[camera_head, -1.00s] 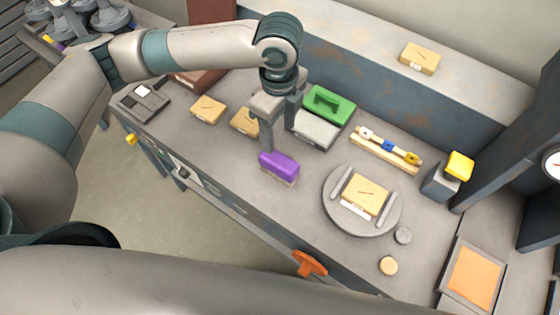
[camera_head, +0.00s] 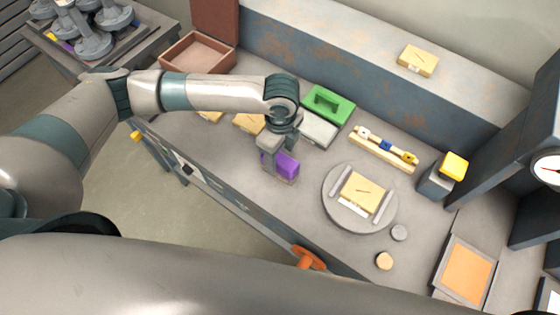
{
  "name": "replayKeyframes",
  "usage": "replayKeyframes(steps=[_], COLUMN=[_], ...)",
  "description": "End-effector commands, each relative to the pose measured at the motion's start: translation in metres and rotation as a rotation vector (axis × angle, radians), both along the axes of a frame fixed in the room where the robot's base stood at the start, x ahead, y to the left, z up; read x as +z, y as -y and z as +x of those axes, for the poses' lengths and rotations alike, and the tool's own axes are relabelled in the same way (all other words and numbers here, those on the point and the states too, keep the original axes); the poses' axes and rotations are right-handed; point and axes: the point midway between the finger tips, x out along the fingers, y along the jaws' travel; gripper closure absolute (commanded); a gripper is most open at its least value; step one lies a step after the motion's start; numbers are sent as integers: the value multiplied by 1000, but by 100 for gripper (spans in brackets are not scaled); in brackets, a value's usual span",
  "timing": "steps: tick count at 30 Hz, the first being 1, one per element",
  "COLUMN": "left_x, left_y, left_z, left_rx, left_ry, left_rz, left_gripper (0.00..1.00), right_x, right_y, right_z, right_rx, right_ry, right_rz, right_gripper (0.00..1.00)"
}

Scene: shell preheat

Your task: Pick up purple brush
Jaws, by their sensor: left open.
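The purple brush (camera_head: 286,167) is a purple block with a pale underside, lying on the grey workbench (camera_head: 245,195) near its front edge. My left gripper (camera_head: 270,162) points down at the brush, with its fingers at the brush's left end. It is open, and a finger covers part of the brush. I cannot tell whether the fingers touch it. My right gripper is not in view.
A round plate (camera_head: 338,212) with a tan block (camera_head: 362,195) stands to the right. Behind are a green block (camera_head: 328,104), a grey-white block (camera_head: 318,129) and a rack with coloured pieces (camera_head: 383,150). An orange handle (camera_head: 308,258) sits at the bench front.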

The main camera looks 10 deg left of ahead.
Motion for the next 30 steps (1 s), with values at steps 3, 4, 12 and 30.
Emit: replayKeyframes(steps=[3, 4, 12, 30], left_x=[-7, -8, -9, -56], left_y=[0, 0, 0, 0], left_z=[-1, 0, 0, -5], left_rx=[0, -1, -1, -1], left_ry=[-1, -1, 0, -2], left_rz=[2, 2, 1, 1], left_gripper=[42, 42, 42, 42], right_x=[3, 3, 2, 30], right_y=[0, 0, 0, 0], right_z=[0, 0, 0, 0], right_rx=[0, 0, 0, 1], right_ry=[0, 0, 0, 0], right_rz=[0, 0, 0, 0], right_gripper=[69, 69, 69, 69])
